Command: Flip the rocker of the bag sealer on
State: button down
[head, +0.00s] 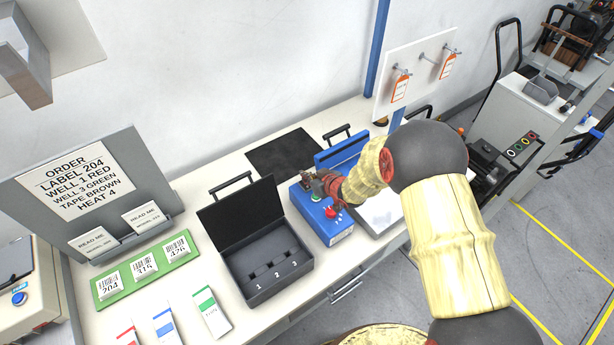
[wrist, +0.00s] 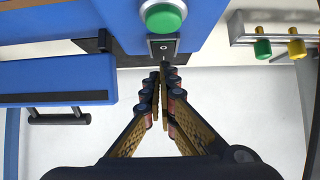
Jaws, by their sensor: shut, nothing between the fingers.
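The blue bag sealer (head: 341,235) stands on the white bench, with a red knob (head: 332,212) and a green button on its top. The green button (wrist: 163,15) shows large at the top of the wrist view. Just below it there is a small grey rocker (wrist: 164,47) with a round mark on it. My gripper (wrist: 163,72) is shut and empty, its fingertips close to the rocker's lower edge. I cannot tell whether they touch it. In the head view my gripper (head: 312,182) is over the sealer's back part and hides the rocker.
A blue piece with a dark slot and a handle (head: 340,150) stands behind the sealer. An open black case (head: 265,285) with numbered wells is to its left. A dark mat (head: 280,150) lies behind. A white board (head: 425,65) with orange tags hangs above right.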

jog(key=shift+w+a+g+p, duration=0.15)
jog(key=shift+g+p, duration=0.25)
jog(key=shift+p, duration=0.8)
jog(key=shift+w+f+h, duration=0.1)
jog(key=shift+f+h, duration=0.2)
jog(key=shift+f, duration=0.05)
jog(key=shift+s+d, duration=0.5)
jog(key=shift+s, duration=0.3)
